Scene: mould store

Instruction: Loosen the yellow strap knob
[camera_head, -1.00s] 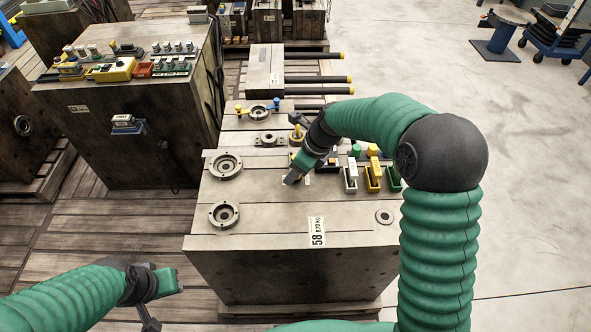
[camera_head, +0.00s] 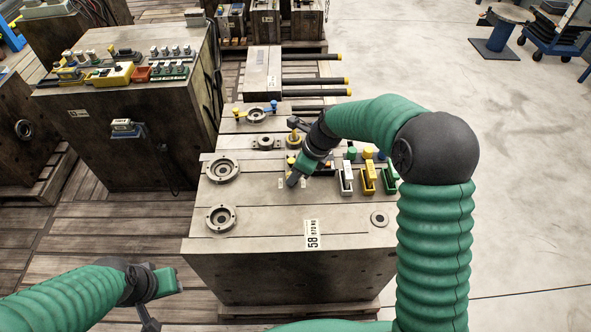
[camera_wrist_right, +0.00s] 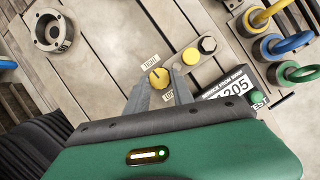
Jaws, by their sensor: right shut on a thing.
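A round yellow knob (camera_wrist_right: 158,77) with a dark line on its top sits on the block between two small white labels. In the right wrist view my right gripper (camera_wrist_right: 163,84) has its two fingers on either side of this knob, closed on it. In the head view the right gripper (camera_head: 292,181) reaches down to the block's top, and its wrist and fingers hide most of the knob. My left gripper (camera_head: 165,283) is at the lower left, away from the block. Its fingers do not show clearly enough to tell their opening.
A green test button (camera_wrist_right: 257,97) and several coloured shackles (camera_wrist_right: 272,46) lie close on the right. The block's front top (camera_head: 270,222) is mostly clear.

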